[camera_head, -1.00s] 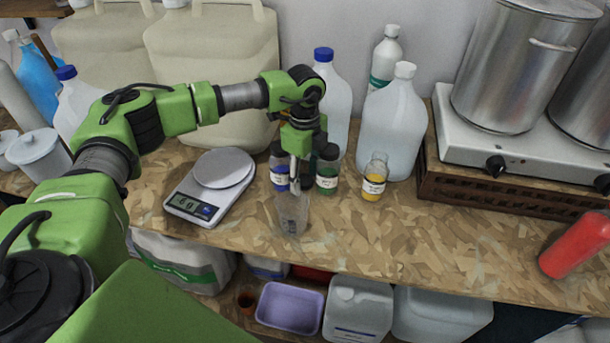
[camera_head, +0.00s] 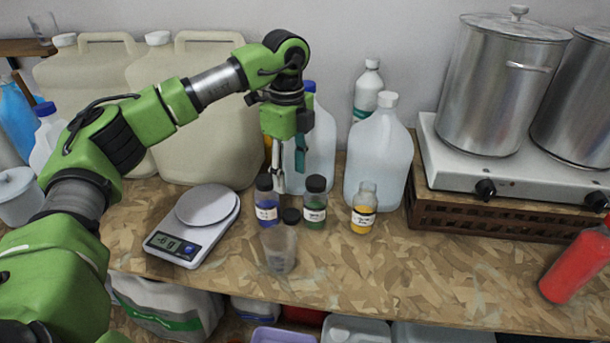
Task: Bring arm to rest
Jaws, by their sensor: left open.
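My left arm comes in from the left, and its gripper (camera_head: 289,175) hangs fingers down above the workbench (camera_head: 430,270). Its fingers are apart, with nothing seen between them. It is behind and above a clear cup (camera_head: 281,252), which stands on the bench. A dark cap (camera_head: 291,216) shows at the cup's rim; I cannot tell what it belongs to. Three small bottles stand near the gripper: blue (camera_head: 267,205), green (camera_head: 315,205) and yellow (camera_head: 363,212). The blue one is just below the fingertips. My right gripper is not in view.
A kitchen scale (camera_head: 192,225) reading about -6 g stands left of the cup. Large jugs (camera_head: 205,110) and a clear bottle (camera_head: 379,160) line the back. A hotplate (camera_head: 440,165) with metal pots is right, a red bottle (camera_head: 574,262) front right. The bench's front right middle is clear.

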